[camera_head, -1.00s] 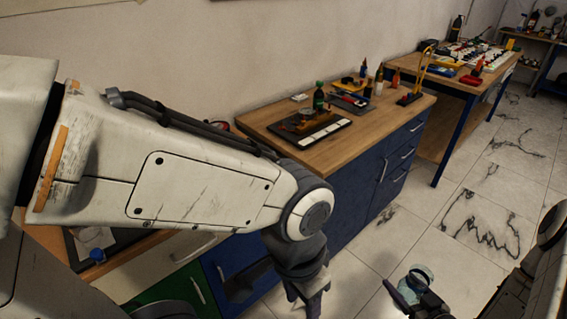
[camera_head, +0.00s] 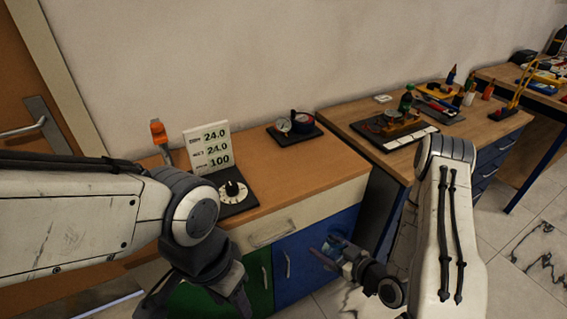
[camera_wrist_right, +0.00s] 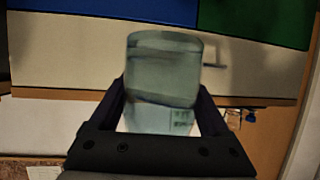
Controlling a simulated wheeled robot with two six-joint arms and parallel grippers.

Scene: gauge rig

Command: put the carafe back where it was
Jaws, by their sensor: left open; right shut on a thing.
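The carafe, a pale blue-green see-through vessel, fills the middle of the right wrist view (camera_wrist_right: 165,70). My right gripper (camera_head: 338,256) is shut on it, with a finger on each side in the wrist view. In the head view they are in front of the blue cabinet door, below the worktop edge, and the carafe is small and hard to make out there. My left gripper (camera_head: 198,304) is open and empty at the lower edge of the head view, in front of the cabinet.
The wooden worktop (camera_head: 290,180) carries a display panel (camera_head: 208,149), a dial unit (camera_head: 234,190) and a gauge on a black base (camera_head: 296,126). A second bench to the right holds a black board (camera_head: 385,128), bottles and tools. Bare worktop lies between dial and gauge.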

